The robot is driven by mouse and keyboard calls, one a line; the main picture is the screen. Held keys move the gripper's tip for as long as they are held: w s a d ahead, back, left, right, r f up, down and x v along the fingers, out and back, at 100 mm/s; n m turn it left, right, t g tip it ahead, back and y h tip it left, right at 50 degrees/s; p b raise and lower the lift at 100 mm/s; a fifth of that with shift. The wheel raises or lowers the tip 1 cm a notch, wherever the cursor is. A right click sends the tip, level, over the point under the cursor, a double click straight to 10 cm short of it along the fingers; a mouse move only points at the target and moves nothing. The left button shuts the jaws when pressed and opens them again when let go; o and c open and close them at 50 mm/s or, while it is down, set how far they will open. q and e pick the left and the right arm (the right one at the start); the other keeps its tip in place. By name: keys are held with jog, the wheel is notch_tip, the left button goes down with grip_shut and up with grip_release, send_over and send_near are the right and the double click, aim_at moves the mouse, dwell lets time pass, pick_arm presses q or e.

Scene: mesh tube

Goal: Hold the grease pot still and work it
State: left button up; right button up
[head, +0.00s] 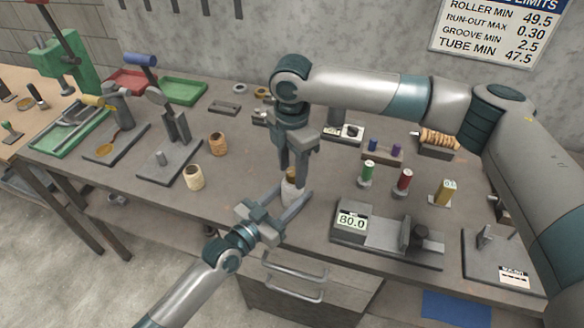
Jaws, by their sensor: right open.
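A small pale pot (289,192), which I take to be the grease pot, stands upright on the bench near its front edge. My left gripper (291,196) reaches in from the front left, with its fingers on either side of the pot's body. I cannot tell whether they touch it. My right gripper (291,171) points straight down from above, open, with its fingertips at the pot's top. Those fingers partly hide the top, so contact there is unclear.
A brown pot (217,144) and a cream pot (194,178) stand to the left. A drawer handle (295,284) juts out in front.

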jog(key=c, duration=1)
jog(key=shift+c, duration=0.2)
jog(key=shift+m, duration=0.3)
